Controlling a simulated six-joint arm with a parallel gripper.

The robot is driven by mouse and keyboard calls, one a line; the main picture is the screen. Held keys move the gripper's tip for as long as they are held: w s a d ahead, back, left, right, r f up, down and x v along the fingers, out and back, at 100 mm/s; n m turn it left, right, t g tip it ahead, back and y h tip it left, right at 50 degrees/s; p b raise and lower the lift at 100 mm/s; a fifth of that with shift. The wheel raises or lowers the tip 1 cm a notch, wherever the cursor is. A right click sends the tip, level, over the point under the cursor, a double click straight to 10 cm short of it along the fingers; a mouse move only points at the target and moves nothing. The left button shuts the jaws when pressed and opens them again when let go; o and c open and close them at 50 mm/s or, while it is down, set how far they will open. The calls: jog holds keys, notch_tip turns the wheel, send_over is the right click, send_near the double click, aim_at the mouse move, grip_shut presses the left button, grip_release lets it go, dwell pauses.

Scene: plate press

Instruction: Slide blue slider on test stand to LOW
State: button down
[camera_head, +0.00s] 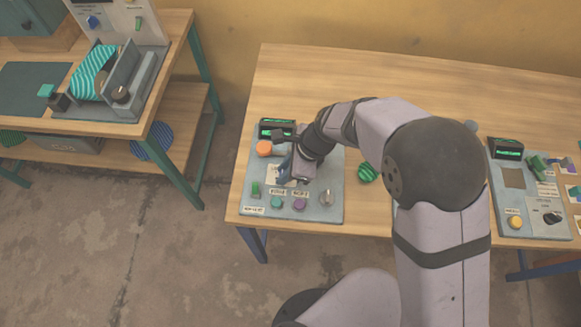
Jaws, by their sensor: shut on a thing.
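The test stand panel (325,207) is a light blue-grey plate on the left part of the wooden table. A small blue part (284,171), apparently the blue slider, shows at the left side of my gripper (291,174). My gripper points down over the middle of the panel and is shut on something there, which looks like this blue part. The fingers and wrist hide most of the slider and its track. I cannot read the LOW mark or tell the slider's exact position.
Around my gripper are an orange knob (264,148), a green switch (256,188), a teal button (277,202), a purple button (300,204) and a metal toggle (326,197). A green striped ball (367,173) lies right of the panel. Another panel (540,222) stands far right.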

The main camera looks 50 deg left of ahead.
jog(key=shift+s+a+r, duration=0.1)
jog(key=shift+s+a, duration=0.75)
jog(key=shift+a, duration=0.05)
jog(key=c, duration=1.6)
grip_release()
jog(key=shift+o, duration=0.2)
jog(key=shift+w, duration=0.1)
jog(key=b+v, duration=0.1)
jog(key=v, duration=0.6)
jog(key=shift+r, duration=0.1)
